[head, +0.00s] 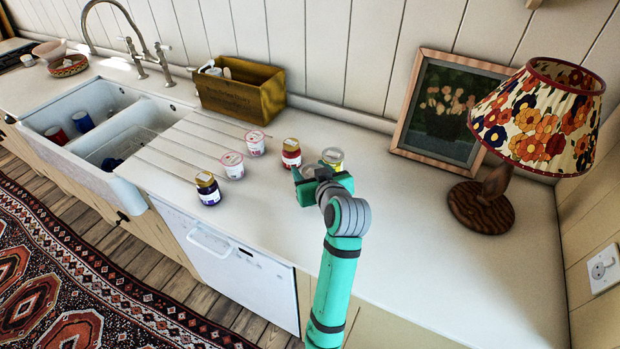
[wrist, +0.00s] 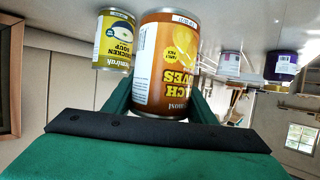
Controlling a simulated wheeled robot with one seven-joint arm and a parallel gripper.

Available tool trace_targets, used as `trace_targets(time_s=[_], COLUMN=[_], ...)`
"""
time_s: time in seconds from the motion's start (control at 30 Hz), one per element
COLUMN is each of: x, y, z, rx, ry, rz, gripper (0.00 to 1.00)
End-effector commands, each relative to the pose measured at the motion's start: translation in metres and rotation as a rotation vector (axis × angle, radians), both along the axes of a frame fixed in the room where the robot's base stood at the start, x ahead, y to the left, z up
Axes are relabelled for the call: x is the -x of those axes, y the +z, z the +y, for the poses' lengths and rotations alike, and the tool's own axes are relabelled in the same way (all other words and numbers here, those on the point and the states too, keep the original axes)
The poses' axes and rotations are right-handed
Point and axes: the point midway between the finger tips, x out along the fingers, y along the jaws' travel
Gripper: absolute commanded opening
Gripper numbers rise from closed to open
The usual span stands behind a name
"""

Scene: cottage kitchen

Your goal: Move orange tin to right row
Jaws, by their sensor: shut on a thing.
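The orange tin (wrist: 167,65), with a white label panel and yellow lettering, stands between my gripper's fingers in the wrist view. My gripper (wrist: 160,100) is shut on it. In the head view my gripper (head: 318,181) is over the right part of the counter and mostly hides the tin; whether the tin touches the counter cannot be told. A yellow soup tin (head: 333,157) stands just behind my gripper; it also shows left of the orange tin in the wrist view (wrist: 114,42).
A wooden box (head: 240,95), a picture frame (head: 440,112) and a lamp (head: 490,200) stand at the back. The counter's right front (head: 450,270) is clear.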

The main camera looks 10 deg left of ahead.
Motion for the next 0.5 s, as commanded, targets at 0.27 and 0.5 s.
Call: trace_targets(time_s=[0.27,0.5], x=[-0.005,-0.006], y=[-0.033,-0.036], z=[0.001,0.001], rx=[-0.001,-0.001], ry=[0.001,0.000], rz=[0.001,-0.002], gripper=[0.18,0.18])
